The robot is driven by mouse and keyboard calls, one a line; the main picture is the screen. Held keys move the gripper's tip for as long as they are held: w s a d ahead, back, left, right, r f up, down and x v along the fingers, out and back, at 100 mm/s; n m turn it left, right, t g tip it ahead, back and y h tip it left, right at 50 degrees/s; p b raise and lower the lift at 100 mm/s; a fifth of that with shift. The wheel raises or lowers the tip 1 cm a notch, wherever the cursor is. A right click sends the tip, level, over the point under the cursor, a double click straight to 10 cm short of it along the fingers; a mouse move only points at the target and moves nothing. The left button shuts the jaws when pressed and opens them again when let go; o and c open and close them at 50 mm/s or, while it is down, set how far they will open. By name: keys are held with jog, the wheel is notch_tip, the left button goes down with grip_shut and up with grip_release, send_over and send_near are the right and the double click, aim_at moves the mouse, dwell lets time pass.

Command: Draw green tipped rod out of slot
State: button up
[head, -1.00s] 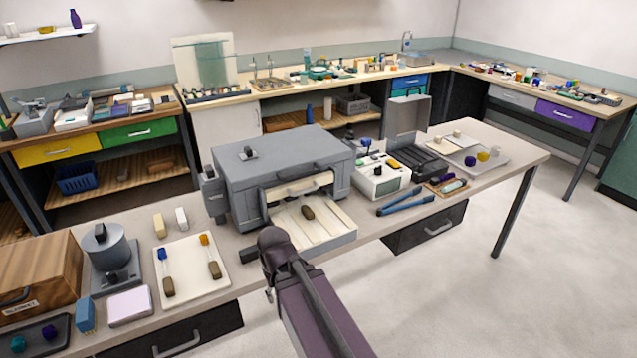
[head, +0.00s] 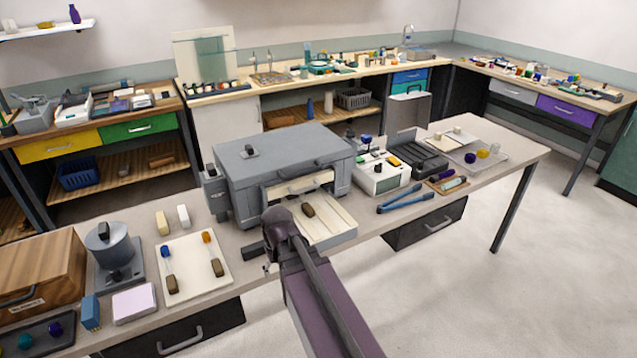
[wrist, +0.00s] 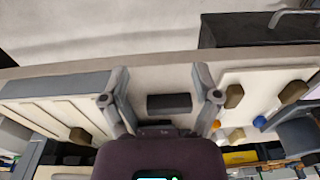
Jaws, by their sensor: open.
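A grey box-shaped unit (head: 270,165) stands on the bench in the head view. A pale grooved tray (head: 330,222) extends from its front opening. A brown grip (head: 308,210) lies on the tray near the opening; it also shows in the wrist view (wrist: 79,136). No green tip is visible there, and any rod beyond the grip is hidden or too small to see. My gripper (wrist: 162,99) is open and empty in the wrist view. It points down over the bench between the grooved tray and the white board. A dark block (wrist: 169,103) lies between its fingers in the picture.
A white board (head: 196,262) left of the unit holds two brown-gripped rods, one blue-tipped (head: 168,262) and one orange-tipped (head: 212,250). A wooden box (head: 40,270) and grey device (head: 112,250) stand further left. Blue-handled tongs (head: 400,199) lie right of the tray.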

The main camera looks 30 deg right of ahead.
jog(key=w+d+r+t+p, duration=0.2)
jog(key=w+d+r+p, duration=0.45)
jog(key=w+d, duration=0.45)
jog(key=t+p, duration=0.2)
send_near(310, 209)
jog(key=v, duration=0.4)
jog(key=shift+r, duration=0.15)
jog(key=shift+w, duration=0.1)
jog(key=b+x, duration=0.8)
jog(key=x, duration=0.1)
jog(key=b+x, duration=0.4)
jog(key=shift+f, duration=0.45)
jog(key=shift+c, duration=0.2)
grip_shut()
